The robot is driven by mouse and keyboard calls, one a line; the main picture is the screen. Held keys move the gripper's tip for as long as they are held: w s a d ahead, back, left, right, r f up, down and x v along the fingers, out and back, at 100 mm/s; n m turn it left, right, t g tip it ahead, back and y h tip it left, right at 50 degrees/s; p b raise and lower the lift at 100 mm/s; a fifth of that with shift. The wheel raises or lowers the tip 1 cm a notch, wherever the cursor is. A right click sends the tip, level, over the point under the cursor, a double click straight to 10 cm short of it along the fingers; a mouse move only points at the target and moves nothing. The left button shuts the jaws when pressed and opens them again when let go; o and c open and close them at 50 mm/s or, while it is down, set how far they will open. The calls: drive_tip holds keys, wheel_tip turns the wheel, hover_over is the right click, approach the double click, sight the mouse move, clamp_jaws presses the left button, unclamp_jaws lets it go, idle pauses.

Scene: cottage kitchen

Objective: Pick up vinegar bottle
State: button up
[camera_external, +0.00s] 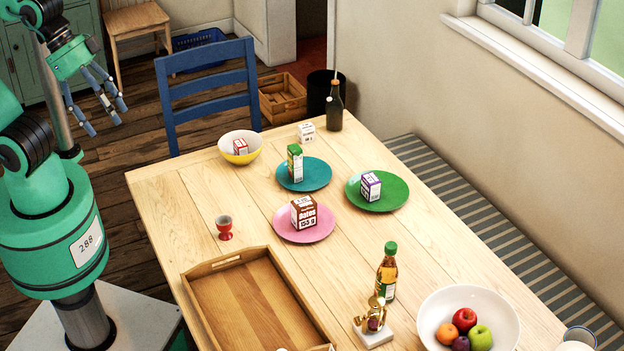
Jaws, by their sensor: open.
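A bottle of amber liquid with a green cap and a pale label (386,272) stands upright on the table, right of the wooden tray. A dark bottle with a cork-coloured top (334,108) stands upright at the far end of the table. The labels are too small to read, so I cannot tell for certain which one is the vinegar bottle. My gripper (106,118) is open and empty at the upper left, above the floor and left of the blue chair. It is well apart from both bottles.
A gold figurine on a white base (372,336) stands close before the amber bottle, and a white fruit bowl (505,307) to its right.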

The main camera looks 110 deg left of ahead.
drive_tip(key=w+d+f+t+h, duration=0.1)
drive_tip(key=w+d, duration=0.1)
drive_tip(key=w, duration=0.9)
drive_tip(key=w+d+f+t, duration=0.1)
drive_tip(key=w+d, duration=0.1)
drive_tip(key=w, duration=0.9)
drive_tip(key=w+f+n+t+y, duration=0.1)
drive_tip(key=w+f, duration=0.4)
drive_tip(key=w, duration=0.4)
drive_tip(key=w+f+n+t, duration=0.15)
drive_tip(key=w+f, duration=0.25)
drive_tip(key=w, duration=0.5)
drive_tip(key=w+a+f+n+t+y+b, duration=0.1)
drive_tip(key=w+a+f+n+y, duration=0.2)
drive_tip(key=w+f, duration=0.85)
drive_tip(key=y, duration=0.4)
approach(380, 284)
drive_tip(key=shift+s+d+n+t, duration=0.25)
drive_tip(key=shift+s, duration=0.4)
drive_tip(key=shift+b+x, duration=0.9)
drive_tip(key=shift+x, duration=3.4)
